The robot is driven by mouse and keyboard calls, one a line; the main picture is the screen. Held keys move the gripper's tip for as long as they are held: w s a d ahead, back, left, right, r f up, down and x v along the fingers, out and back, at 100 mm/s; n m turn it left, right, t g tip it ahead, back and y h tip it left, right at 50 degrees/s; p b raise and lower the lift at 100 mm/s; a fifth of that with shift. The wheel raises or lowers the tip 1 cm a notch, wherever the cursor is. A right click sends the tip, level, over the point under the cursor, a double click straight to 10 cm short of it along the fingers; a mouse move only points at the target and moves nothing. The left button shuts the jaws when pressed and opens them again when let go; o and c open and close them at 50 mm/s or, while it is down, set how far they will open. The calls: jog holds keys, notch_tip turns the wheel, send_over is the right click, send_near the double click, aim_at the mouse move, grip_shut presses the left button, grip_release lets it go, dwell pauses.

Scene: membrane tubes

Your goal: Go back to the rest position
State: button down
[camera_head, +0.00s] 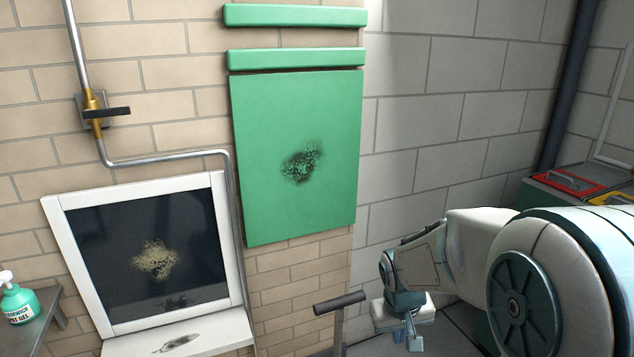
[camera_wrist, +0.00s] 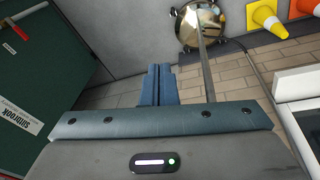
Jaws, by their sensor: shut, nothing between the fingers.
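My gripper (camera_head: 414,339) hangs at the lower right of the head view, at the end of my white arm, pointing down. It is apart from the wall and the window. In the wrist view my gripper (camera_wrist: 156,80) shows as two blue-grey fingers side by side, shut with nothing between them. No held object shows in either view.
A green panel (camera_head: 290,110) with a dark stain hangs on the brick wall. Left of it are a white-framed window (camera_head: 55,215) with a stain, and a metal pipe (camera_head: 165,160). A dark T-shaped handle (camera_head: 340,303) stands near my gripper. Cones (camera_wrist: 266,18) show in the wrist view.

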jog(key=s+a+r+m+y+p, duration=0.1)
jog(key=s+r+p, duration=0.7)
jog(key=s+r, duration=0.6)
notch_tip(320, 180, up, 4)
jog(key=shift+s+a+f+t, duration=0.2)
jog(key=shift+a+f+t, duration=0.05)
jog(key=shift+a+t, duration=0.15)
